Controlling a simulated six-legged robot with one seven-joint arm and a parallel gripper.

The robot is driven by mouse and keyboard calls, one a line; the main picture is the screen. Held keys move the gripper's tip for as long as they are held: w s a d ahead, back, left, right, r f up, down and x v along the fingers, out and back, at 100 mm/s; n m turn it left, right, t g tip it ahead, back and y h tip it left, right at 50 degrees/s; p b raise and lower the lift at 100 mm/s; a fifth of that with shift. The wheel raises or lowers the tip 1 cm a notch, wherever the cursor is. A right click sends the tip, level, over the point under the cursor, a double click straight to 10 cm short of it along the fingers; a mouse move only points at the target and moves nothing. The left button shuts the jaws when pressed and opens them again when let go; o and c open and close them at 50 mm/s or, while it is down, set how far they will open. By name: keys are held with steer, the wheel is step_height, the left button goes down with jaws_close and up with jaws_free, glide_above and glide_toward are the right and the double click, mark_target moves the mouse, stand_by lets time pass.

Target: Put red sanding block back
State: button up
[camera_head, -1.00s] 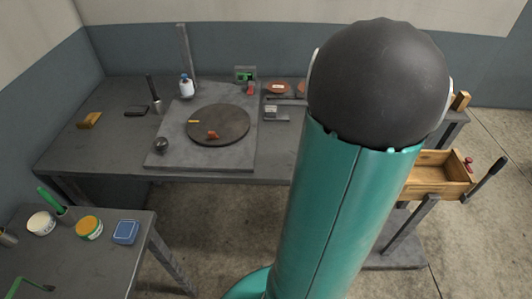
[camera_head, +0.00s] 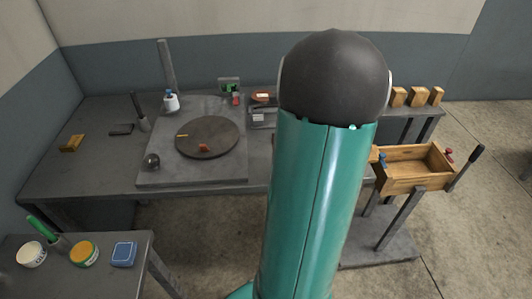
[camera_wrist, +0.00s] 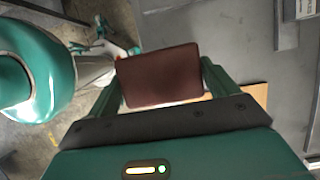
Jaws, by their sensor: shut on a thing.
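A dark red-brown block (camera_wrist: 160,75), which looks like the red sanding block, sits between the two fingers of my gripper (camera_wrist: 160,82) in the wrist view. My gripper is shut on it, one finger at each side. In the head view my own teal arm stands in front of the workbench, and neither my gripper nor the held block shows there. Behind the block in the wrist view lies a pale wooden surface (camera_wrist: 258,95), partly hidden by a finger.
An open wooden box (camera_head: 418,186) stands at the right. Several wooden blocks (camera_head: 417,97) are at the back right. A smaller table (camera_head: 100,285) holds tubs at front left.

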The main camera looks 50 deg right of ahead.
steer(key=w, duration=0.1)
steer(key=w+f, duration=0.1)
steer(key=w+d, duration=0.1)
steer(key=shift+w+d+f, duration=0.1)
steer(key=shift+w+f, duration=0.25)
steer(key=shift+f, duration=0.05)
glide_above(264, 159)
steer(key=d, duration=0.1)
steer(key=f, duration=0.6)
steer(key=shift+s, duration=0.4)
steer(key=shift+d+f, duration=0.1)
steer(key=shift+f, duration=1.3)
steer(key=o, duration=0.9)
steer(key=shift+f, duration=0.15)
steer(key=shift+c, duration=0.2)
